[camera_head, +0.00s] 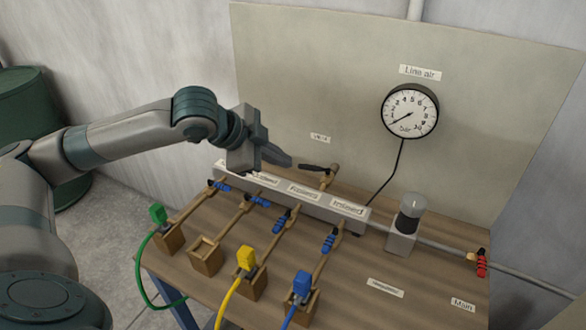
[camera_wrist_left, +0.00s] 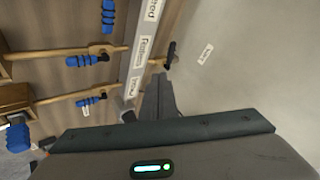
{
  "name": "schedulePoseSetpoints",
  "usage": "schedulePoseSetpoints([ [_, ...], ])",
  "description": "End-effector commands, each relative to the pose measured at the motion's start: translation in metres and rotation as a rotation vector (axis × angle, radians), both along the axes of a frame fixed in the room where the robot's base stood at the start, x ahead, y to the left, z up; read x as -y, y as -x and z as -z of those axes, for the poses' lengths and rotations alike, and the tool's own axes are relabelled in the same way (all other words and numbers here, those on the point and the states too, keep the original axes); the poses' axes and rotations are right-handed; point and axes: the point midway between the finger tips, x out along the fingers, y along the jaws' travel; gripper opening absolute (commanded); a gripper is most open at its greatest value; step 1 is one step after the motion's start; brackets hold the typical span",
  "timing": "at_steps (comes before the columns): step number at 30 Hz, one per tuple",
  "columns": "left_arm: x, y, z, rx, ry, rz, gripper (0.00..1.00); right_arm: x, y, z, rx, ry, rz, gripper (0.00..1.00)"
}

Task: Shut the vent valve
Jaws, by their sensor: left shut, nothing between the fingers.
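The vent valve is a brass stub (camera_head: 331,176) with a black lever (camera_head: 314,168), behind the light manifold bar. Its lever points left, towards my gripper. A small label (camera_head: 320,138) is on the panel above it. In the left wrist view the black lever (camera_wrist_left: 171,54) lies just beyond the fingertips, beside a white label (camera_wrist_left: 206,54). My left gripper (camera_head: 288,161) is shut and empty, just left of the lever's end; I cannot tell if it touches. It also shows in the left wrist view (camera_wrist_left: 158,80). My right gripper is not in view.
The manifold bar (camera_head: 240,182) has several brass branches with blue-handled valves (camera_head: 329,242) in front. Green, yellow (camera_head: 246,257) and blue plugs (camera_head: 302,283) with hoses stand along the front edge. A gauge (camera_head: 409,111) hangs on the back panel. A red-handled valve (camera_head: 481,264) is at right.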

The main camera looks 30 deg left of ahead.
Motion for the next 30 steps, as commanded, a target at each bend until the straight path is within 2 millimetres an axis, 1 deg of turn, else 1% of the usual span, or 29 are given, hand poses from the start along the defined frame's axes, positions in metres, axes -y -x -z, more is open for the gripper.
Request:
schedulePoseSetpoints([
  [1,0.001,0.008,0.006,-0.035,-0.004,-0.001,0.00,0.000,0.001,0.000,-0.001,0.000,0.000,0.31],
  [4,0.001,0.017,0.013,-0.074,-0.011,-0.002,0.00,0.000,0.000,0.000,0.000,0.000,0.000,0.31],
  [15,0.001,0.018,0.014,-0.078,-0.013,-0.004,0.00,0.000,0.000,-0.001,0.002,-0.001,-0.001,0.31],
  [20,0.002,0.014,0.018,-0.078,-0.011,-0.004,0.00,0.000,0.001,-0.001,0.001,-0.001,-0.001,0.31],
  [23,0.005,0.010,0.024,-0.079,-0.010,-0.002,0.00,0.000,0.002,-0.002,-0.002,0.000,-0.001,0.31],
  [26,0.008,0.003,0.033,-0.079,-0.010,-0.002,0.00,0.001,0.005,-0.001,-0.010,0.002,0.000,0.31],
  [30,0.013,-0.010,0.049,-0.080,-0.010,-0.002,0.00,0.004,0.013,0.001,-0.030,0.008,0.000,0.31],
])
